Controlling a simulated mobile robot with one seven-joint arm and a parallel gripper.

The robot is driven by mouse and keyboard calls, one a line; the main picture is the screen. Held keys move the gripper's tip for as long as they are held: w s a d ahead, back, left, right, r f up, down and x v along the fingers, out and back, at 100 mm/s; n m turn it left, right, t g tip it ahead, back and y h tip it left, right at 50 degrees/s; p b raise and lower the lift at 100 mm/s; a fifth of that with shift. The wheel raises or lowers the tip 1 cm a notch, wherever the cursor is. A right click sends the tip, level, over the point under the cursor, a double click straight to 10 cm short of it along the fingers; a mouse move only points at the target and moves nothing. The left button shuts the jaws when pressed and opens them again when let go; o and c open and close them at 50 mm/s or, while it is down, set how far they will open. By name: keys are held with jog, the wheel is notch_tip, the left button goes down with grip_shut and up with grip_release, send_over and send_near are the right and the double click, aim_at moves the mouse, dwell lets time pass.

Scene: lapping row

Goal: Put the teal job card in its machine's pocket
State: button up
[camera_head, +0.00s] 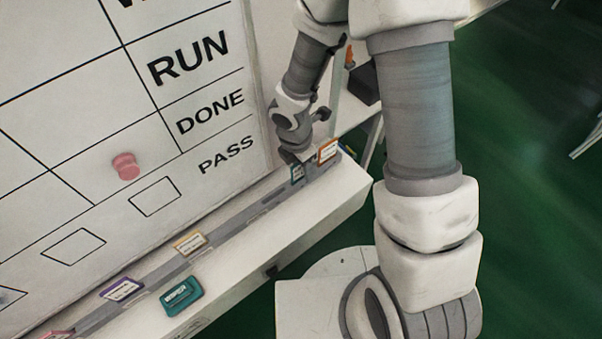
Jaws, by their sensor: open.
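An orange card (327,150) stands close right of the teal card. Tan (190,242), purple (122,290) and red (60,334) cards stand farther left in the rail. The whiteboard (90,225) rises behind with a pink magnet (126,166). The ledge (270,237) is bare at middle right.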

jog(key=shift+f, duration=0.2)
grip_shut()
jog(key=shift+r, duration=0.2)
